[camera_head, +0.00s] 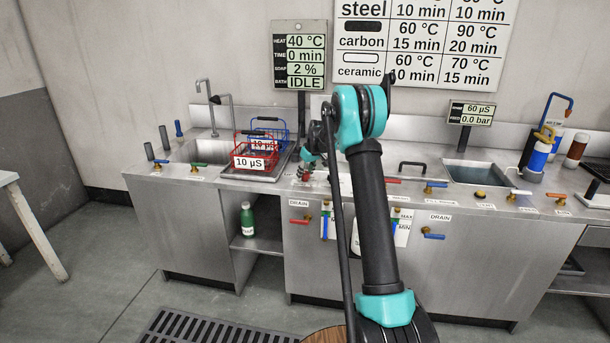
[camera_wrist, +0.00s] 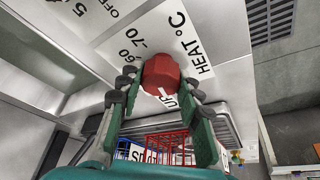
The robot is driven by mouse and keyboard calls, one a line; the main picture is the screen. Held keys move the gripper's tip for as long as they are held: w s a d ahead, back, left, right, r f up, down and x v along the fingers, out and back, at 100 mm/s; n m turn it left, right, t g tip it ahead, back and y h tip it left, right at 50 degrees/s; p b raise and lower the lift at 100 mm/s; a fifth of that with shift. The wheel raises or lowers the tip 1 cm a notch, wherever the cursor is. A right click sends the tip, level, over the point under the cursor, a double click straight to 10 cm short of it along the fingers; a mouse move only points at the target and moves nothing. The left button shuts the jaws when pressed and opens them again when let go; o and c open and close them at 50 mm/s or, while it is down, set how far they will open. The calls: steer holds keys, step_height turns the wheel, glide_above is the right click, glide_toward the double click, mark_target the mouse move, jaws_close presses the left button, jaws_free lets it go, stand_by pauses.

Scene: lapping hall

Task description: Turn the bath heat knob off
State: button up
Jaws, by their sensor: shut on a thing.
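The bath heat knob (camera_wrist: 161,72) is a red faceted knob on a white dial plate marked HEAT °C, with 60, 70 and OFF readable. A white mark shows on its lower side in the wrist view; I cannot tell which setting it points to. My gripper (camera_wrist: 160,86) has its green fingers on either side of the knob and is shut on it. In the head view my gripper (camera_head: 311,160) is at the counter, right of the baskets, and mostly hides the knob. The display (camera_head: 305,56) reads HEAT 40 °C, TIME 0 min, SOAP 2 %, BATH IDLE.
A red wire basket (camera_head: 256,157) tagged 10 µS and a blue wire basket (camera_head: 270,127) stand close left of my gripper. A sink (camera_head: 205,150) with tall taps lies further left. Red, blue and green valve handles line the counter front. Floor before the counter is mostly clear.

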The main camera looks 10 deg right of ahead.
steer(key=o, duration=1.2)
steer(key=shift+c, duration=0.2)
steer(key=shift+r, duration=0.1)
steer(key=v, duration=1.2)
